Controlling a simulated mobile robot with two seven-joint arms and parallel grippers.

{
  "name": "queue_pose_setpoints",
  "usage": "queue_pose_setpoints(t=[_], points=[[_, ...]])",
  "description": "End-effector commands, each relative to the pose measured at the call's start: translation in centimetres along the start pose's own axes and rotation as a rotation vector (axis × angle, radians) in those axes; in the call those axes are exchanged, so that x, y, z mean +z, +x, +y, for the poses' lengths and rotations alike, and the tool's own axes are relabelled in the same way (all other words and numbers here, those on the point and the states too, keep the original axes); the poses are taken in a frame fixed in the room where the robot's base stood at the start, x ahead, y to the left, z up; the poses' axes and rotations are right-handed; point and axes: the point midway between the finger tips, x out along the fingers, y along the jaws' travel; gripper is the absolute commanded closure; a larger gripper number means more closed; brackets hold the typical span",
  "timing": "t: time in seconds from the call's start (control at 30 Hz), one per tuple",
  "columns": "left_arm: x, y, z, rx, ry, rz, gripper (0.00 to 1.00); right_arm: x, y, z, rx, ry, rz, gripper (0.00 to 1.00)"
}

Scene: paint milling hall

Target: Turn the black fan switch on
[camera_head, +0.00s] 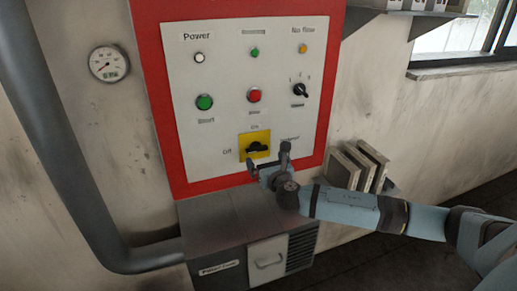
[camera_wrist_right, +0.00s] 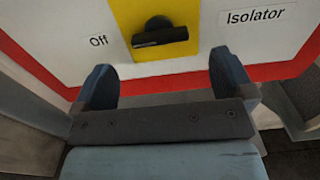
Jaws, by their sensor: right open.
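A small black rotary switch (camera_head: 300,90) sits on the right of the white panel, below the "No flow" lamp. Its pointer is tilted towards the upper left, and its labels are too small to read. A black isolator handle (camera_head: 257,148) on a yellow plate sits lower down; it also shows in the right wrist view (camera_wrist_right: 160,36), lying about level, with "Off" at its left. My right gripper (camera_head: 268,158) is open and empty in front of the panel, just below the isolator handle. Its two fingers show apart in the wrist view (camera_wrist_right: 164,74). My left gripper is out of view.
Green (camera_head: 204,102) and red (camera_head: 254,95) push buttons sit left of the black switch. A grey cabinet (camera_head: 220,220) juts out below the red-framed panel. Leaning panels (camera_head: 358,167) stand at the right, and a shelf (camera_head: 385,12) hangs above. A thick pipe (camera_head: 60,140) runs down the left.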

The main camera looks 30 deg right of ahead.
Motion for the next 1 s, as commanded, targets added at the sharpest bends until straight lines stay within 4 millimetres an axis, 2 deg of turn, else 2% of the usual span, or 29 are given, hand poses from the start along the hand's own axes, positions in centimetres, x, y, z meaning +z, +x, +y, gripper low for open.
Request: queue_pose_setpoints(t=[0.1, 0.33, 0.5, 0.77, 0.93, 0.97, 1.0], points=[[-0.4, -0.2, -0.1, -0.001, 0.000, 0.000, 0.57, 0.2, 2.6, 0.0, -0.001, 0.002, -0.001, 0.00], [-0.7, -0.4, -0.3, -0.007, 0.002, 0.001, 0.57, 0.0, 5.8, 0.0, -0.001, 0.002, 0.001, 0.00], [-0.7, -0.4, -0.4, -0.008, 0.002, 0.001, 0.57, -0.1, 6.6, 0.0, 0.001, 0.002, 0.002, 0.00], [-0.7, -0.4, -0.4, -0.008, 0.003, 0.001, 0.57, -0.1, 6.7, 0.0, 0.001, 0.002, 0.002, 0.00], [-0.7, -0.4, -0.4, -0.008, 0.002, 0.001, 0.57, -0.1, 6.7, 0.0, 0.001, 0.002, 0.002, 0.39], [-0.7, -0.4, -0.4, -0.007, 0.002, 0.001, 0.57, -0.1, 6.7, 0.0, 0.001, 0.002, 0.002, 0.44], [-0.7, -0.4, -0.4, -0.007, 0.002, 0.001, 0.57, -0.1, 6.7, 0.0, 0.001, 0.002, 0.002, 0.44]])
